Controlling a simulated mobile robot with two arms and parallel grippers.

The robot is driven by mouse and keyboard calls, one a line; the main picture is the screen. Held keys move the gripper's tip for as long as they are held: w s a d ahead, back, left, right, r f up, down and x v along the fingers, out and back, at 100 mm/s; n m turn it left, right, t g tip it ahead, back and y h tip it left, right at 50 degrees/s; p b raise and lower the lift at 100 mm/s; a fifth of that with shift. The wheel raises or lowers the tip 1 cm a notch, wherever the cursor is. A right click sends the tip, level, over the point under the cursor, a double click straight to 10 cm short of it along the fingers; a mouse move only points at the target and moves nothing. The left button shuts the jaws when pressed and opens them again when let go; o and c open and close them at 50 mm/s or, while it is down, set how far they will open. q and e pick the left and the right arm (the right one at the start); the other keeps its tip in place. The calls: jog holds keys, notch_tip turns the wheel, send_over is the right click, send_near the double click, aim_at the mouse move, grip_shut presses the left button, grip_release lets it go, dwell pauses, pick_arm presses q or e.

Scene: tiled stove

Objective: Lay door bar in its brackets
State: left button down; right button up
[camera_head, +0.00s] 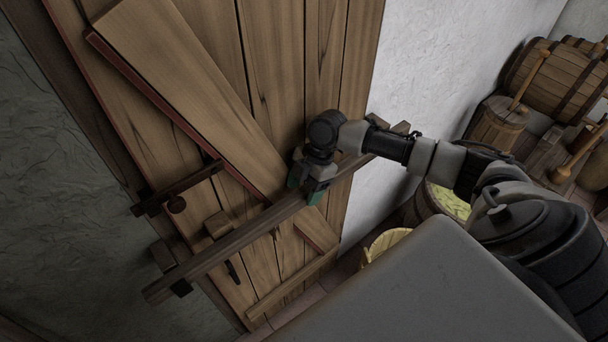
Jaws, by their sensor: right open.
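The door bar (228,247) is a long brown wooden beam lying slantwise across the plank door (270,70). Its left end reaches past a bracket (163,254) at the door's left side, and appears to lie in it. Its right end runs behind my right arm towards another bracket (402,128) at the right side of the door. How deep the bar sits there is hidden. My right gripper (307,184), with green fingertips, is open at the middle of the bar, its fingers close around or against it. My left gripper is not in view.
A dark latch (185,187) is fixed on the door above the bar's left part. Barrels (553,78), a tub with yellowish contents (448,201) and a wooden bucket (384,243) stand at the right. A white wall (440,50) adjoins the door.

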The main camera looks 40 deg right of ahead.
jog(key=b+v, duration=0.2)
jog(key=v, duration=0.7)
jog(key=shift+w+d, duration=0.1)
jog(key=shift+d, duration=0.1)
jog(key=shift+d+r+b, duration=0.1)
jog(key=shift+r+b, duration=0.2)
jog(key=shift+r, duration=0.25)
